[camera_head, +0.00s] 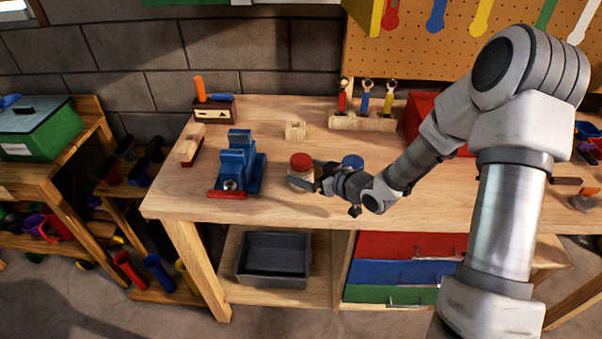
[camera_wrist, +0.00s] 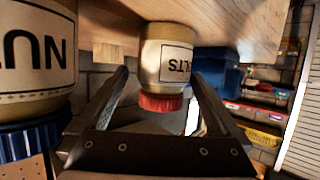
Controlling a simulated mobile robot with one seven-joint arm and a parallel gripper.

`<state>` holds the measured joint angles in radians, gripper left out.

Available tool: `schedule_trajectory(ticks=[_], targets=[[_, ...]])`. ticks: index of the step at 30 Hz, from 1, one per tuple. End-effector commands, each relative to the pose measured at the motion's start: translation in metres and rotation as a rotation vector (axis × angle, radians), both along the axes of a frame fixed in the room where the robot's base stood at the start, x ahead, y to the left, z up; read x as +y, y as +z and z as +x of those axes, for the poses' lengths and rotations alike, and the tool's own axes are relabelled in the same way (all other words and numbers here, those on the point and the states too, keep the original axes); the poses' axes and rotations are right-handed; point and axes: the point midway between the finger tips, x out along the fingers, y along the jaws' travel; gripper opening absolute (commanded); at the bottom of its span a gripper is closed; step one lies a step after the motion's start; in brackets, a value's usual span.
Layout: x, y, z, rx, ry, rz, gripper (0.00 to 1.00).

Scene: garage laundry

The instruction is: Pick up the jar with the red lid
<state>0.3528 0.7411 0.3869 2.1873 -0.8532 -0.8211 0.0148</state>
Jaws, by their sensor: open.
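The jar with the red lid (camera_head: 301,163) stands upright on the workbench (camera_head: 270,205), near its middle. In the wrist view, which is upside down, this jar (camera_wrist: 166,55) shows a pale label ending in "LTS" and its red lid between my two fingers. My gripper (camera_head: 312,182) is open and empty, low over the bench at the jar's right side. In the wrist view, the fingers (camera_wrist: 160,85) lie left and right of the jar, with no clear contact. Whether the tips reach around it is hard to tell.
A second jar with a blue lid (camera_head: 352,161) stands behind my gripper, and its label (camera_wrist: 35,55) fills the wrist view's left side. A blue vise (camera_head: 236,165) sits left of the red-lid jar. A wooden block (camera_head: 295,130) and a tool rack (camera_head: 362,122) stand behind.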

Motion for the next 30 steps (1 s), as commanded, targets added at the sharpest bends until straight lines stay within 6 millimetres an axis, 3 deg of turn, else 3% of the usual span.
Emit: schedule_trajectory(ticks=[12, 21, 23, 30], targets=[[0.034, -0.018, 0.03, 0.0, 0.001, 0.0, 1.0], [0.037, -0.02, 0.034, 0.0, -0.001, -0.001, 1.0], [0.037, -0.02, 0.034, 0.0, -0.001, -0.001, 0.93], [0.037, -0.02, 0.034, 0.0, -0.001, -0.001, 0.5]])
